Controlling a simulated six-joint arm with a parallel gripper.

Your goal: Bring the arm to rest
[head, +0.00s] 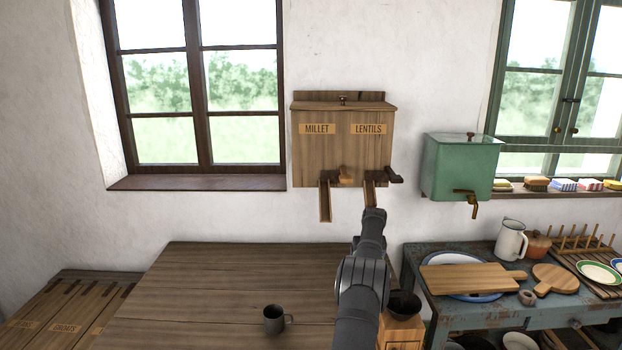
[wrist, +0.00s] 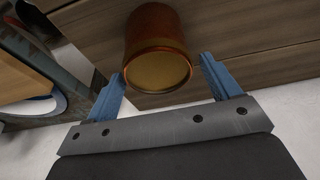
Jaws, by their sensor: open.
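My arm rises from the bottom of the head view, right of centre, in front of the wall. Its upper end is below the lentils spout, and my gripper's fingers cannot be made out there. In the wrist view my gripper (wrist: 161,68) has its two blue fingers spread wide apart. An amber-brown round vessel (wrist: 155,35) shows between and beyond the fingertips, with a gap visible on the right side. I cannot tell how far it is from the fingers. This vessel is not seen in the head view.
A wooden millet and lentils dispenser (head: 343,145) and a green tank (head: 460,168) hang on the wall. A dark mug (head: 274,320) stands on the wooden table (head: 210,280), which is otherwise largely clear. A blue side table (head: 465,310) on the right holds boards, plates and a jug (head: 511,240).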

